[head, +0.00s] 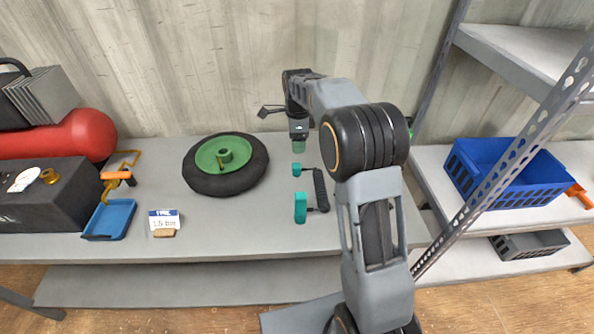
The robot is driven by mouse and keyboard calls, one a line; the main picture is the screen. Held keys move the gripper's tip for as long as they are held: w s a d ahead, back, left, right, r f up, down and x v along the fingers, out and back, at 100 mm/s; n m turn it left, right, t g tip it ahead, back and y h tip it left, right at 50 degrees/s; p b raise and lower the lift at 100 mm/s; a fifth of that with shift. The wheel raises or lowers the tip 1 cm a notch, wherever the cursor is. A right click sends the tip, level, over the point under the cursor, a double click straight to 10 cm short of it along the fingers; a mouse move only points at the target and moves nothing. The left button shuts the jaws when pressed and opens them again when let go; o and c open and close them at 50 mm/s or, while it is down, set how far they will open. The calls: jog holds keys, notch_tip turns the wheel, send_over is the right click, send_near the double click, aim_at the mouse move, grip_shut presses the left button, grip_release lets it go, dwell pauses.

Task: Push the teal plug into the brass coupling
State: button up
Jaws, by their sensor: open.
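A small teal piece (297,170), seemingly the plug, is at the upper end of a dark coiled hose (320,190) on the grey bench. A larger teal block (300,207) is at the hose's lower end. My gripper (299,148) is open and points down, just above the small teal piece in the picture. The fingers are small here, and I cannot tell their height over the bench or whether they touch anything. The brass coupling (50,175) is on the dark box at the far left, well away from my gripper.
A black tyre with a green hub (224,157) lies left of the gripper. A red tank (85,133), a blue tray (110,218), an orange-handled valve (117,176) and a small sign (164,219) are farther left. A shelf with a blue crate (505,172) stands right.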

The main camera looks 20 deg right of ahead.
aim_at(296, 165)
jog(key=shift+f, duration=3.1)
jog(key=shift+s+a+f, duration=0.1)
jog(key=shift+a+f, duration=0.05)
jog(key=shift+f, duration=1.15)
jog(key=shift+a+f, duration=0.1)
jog(key=shift+f, duration=1.2)
jog(key=shift+c, duration=0.3)
jog(key=c, duration=0.9)
